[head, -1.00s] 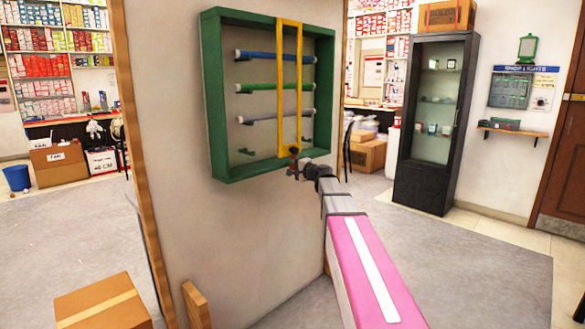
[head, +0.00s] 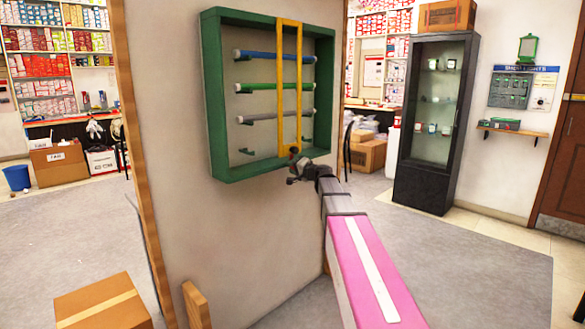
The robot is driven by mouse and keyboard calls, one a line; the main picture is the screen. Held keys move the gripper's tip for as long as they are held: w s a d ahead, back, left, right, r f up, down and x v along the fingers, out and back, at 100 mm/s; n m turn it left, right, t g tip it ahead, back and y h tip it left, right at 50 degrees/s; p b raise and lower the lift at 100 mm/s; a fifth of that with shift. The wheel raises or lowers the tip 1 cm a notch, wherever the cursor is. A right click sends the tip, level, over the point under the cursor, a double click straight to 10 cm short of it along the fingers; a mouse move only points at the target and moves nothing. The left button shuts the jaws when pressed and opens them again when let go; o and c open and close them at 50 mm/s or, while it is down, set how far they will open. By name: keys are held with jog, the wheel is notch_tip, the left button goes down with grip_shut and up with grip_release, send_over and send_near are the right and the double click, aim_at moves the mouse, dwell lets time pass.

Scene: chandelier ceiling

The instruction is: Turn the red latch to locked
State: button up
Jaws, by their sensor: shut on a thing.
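The red latch (head: 294,150) shows as a small red spot at the bottom of the yellow bar frame (head: 281,110), by the lower edge of the green wall frame (head: 212,120). Most of it is hidden by my gripper (head: 295,166), so I cannot tell its angle. My gripper is at the latch, shut on it, at the end of my arm reaching in from the lower right. Blue, green and grey rods (head: 262,118) run across the green frame behind the yellow bars.
The green frame hangs on a pale wall panel (head: 185,230) with a wooden edge at left. A cardboard box (head: 100,305) stands at lower left. A dark glass cabinet (head: 435,125) stands at right. Grey floor (head: 470,270) is clear at right.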

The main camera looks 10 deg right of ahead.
jog(key=shift+s+f, duration=0.1)
jog(key=o, duration=0.9)
jog(key=v, duration=1)
jog(key=shift+s+d, duration=0.25)
jog(key=shift+s, duration=0.05)
jog(key=s+a+f+n+g+h, duration=0.1)
jog(key=s+a+f+g, duration=0.25)
jog(key=f, duration=0.45)
jog(key=s+a+f+n+g+h, duration=0.1)
jog(key=s+a+f+n+g, duration=0.1)
jog(key=s+f, duration=0.4)
jog(key=s+a+f+n+g+h, duration=0.1)
jog(key=s+a+f+g, duration=0.25)
jog(key=f, duration=0.55)
jog(key=s+d+f+g+h, duration=0.1)
jog(key=s+f+g+h, duration=0.1)
jog(key=s+f, duration=0.2)
jog(key=s+d+f+n+g+h, duration=0.1)
jog(key=s+f+h, duration=0.2)
jog(key=s+f, duration=0.2)
jog(key=s+d+f+n+g+h, duration=0.1)
jog(key=s+f+g+h, duration=0.1)
jog(key=s+f, duration=0.2)
jog(key=shift+s+d+f+g+h, duration=0.1)
jog(key=shift+s+g+h, duration=0.05)
jog(key=shift+s, duration=0.7)
jog(key=shift+s+d+f+g+h, duration=0.1)
jog(key=shift+s+f+g+h, duration=0.05)
jog(key=shift+s, duration=0.65)
